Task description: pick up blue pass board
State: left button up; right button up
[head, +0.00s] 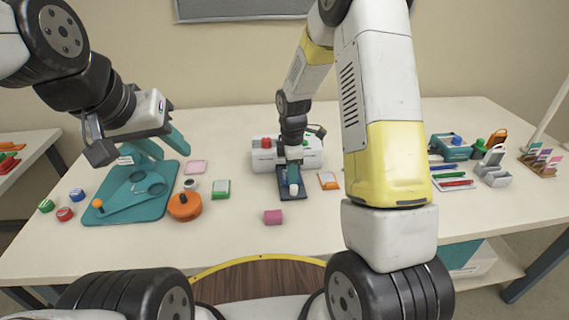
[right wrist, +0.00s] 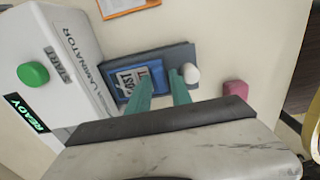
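The blue pass board (head: 284,194) lies on the table in front of the white laminator. My right gripper (head: 292,177) is over the board. Its teal fingers (right wrist: 163,80) are apart with nothing seen between them, and one fingertip is close beside the knob. Whether they touch the board cannot be told. My left gripper (head: 163,147) is open and empty above the teal cutting board.
The laminator (head: 265,157) with its green button (right wrist: 33,74) stands right behind the board. A pink block (head: 273,217) and an orange-framed card (head: 328,181) lie near. The teal cutting board (head: 120,210) and orange round container (head: 185,207) are left.

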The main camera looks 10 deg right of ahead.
grip_shut()
jog(key=shift+r, duration=0.1)
